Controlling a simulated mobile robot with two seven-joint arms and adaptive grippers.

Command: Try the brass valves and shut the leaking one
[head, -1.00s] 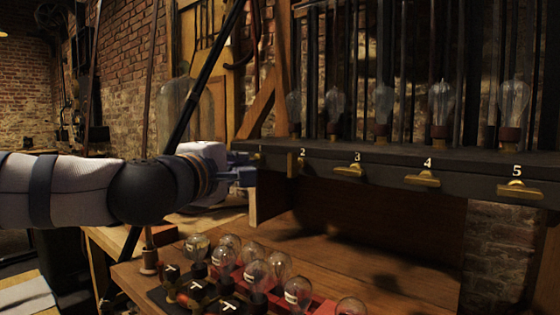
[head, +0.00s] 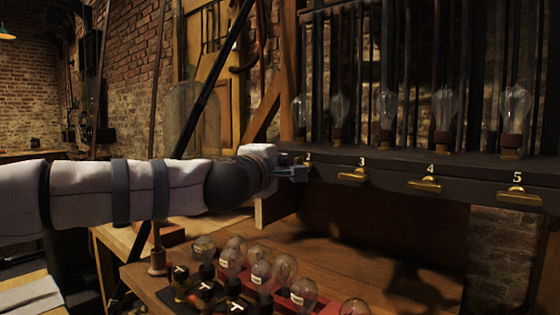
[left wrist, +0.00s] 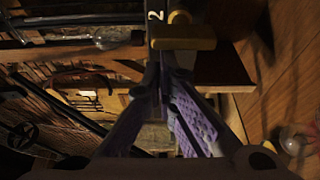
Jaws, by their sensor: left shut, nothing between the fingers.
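A dark rail carries numbered brass valves. Valve 3 (head: 353,174), valve 4 (head: 425,184) and valve 5 (head: 519,195) show with their handles lying level along the rail. My left gripper (head: 299,173) is at valve 2 and hides most of it in the head view; valve 1 is hidden behind my gripper and arm. In the left wrist view, valve 2's brass handle (left wrist: 190,38) lies just beyond the fingertips, its bar crosswise to the rail. My left gripper (left wrist: 168,62) is shut and empty. I cannot tell whether it touches the handle. My right gripper is out of view.
Glass bulbs (head: 388,105) stand in a row on the rail (head: 450,172). The bench top under the rail (head: 350,250) is mostly clear.

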